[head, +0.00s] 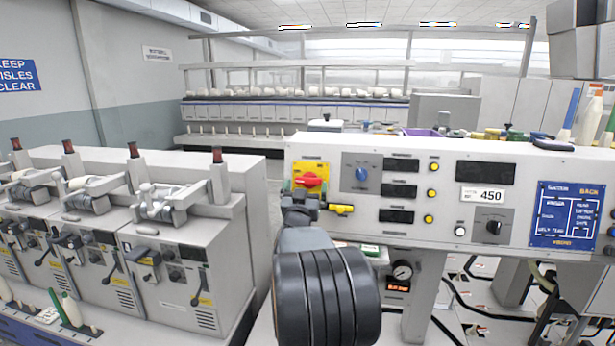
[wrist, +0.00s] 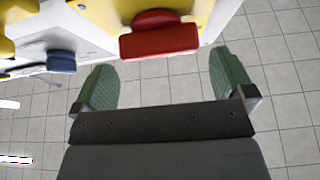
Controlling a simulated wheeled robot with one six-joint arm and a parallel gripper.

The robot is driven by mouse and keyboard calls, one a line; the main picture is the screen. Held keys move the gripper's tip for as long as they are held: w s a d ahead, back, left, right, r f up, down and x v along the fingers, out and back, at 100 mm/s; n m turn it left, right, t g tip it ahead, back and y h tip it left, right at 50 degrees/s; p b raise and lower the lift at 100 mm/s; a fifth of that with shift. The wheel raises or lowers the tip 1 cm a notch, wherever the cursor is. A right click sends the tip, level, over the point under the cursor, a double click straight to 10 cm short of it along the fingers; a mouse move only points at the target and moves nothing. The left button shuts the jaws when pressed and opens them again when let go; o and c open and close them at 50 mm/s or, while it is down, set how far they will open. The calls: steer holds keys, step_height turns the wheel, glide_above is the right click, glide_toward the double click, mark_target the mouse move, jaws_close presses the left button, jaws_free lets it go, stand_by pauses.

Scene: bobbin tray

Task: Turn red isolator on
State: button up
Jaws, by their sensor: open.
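The red isolator is a red handle (head: 309,181) on a yellow plate (head: 311,167) at the left end of the grey control panel. In the wrist view the red handle (wrist: 160,40) lies at the top middle, with its yellow plate (wrist: 190,8) behind it. My gripper (head: 300,198) is just below and in front of the handle in the head view. In the wrist view my gripper (wrist: 165,72) has its two green fingers spread wide, one to each side of the handle and apart from it. Nothing is between them. The handle's exact angle is hard to tell.
A blue knob (head: 361,174) sits right of the isolator, and a yellow part (head: 341,209) sticks out below. A black knob (head: 493,227) and a blue diagram board (head: 565,215) are farther right. Spinning units (head: 165,285) stand left, across a gap.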

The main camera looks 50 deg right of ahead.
mark_target(308, 181)
steer(key=shift+p+x, duration=0.45)
steer(key=shift+x, duration=1.2)
steer(key=shift+f, duration=0.1)
steer(key=c, duration=0.7)
